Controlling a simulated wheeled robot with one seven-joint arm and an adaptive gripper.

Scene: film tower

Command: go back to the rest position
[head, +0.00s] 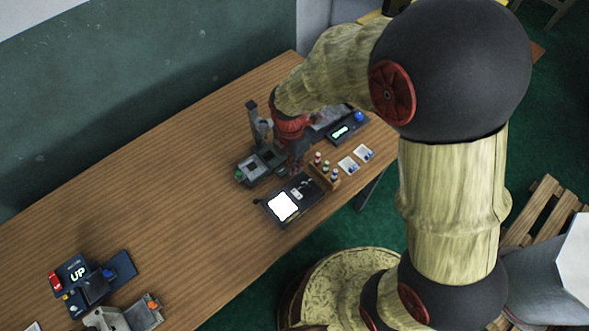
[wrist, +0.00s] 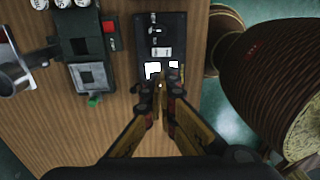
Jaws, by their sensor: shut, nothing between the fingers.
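My gripper (head: 292,160) hangs at the end of my arm over the far part of the wooden table (head: 150,190), fingers down. In the wrist view my gripper (wrist: 162,84) is shut and empty, its fingertips close together over the near edge of a black panel (wrist: 160,30) with bright white patches. In the head view that black panel has a glowing white square (head: 283,207). I cannot tell whether the fingertips touch it.
A grey device with a column (head: 257,125) stands beside my gripper. A wooden rack of small bottles (head: 323,174), white cards (head: 348,165) and a dark device with a green display (head: 341,131) are close by. An "UP" device (head: 78,273) sits lower left. The table's middle is clear.

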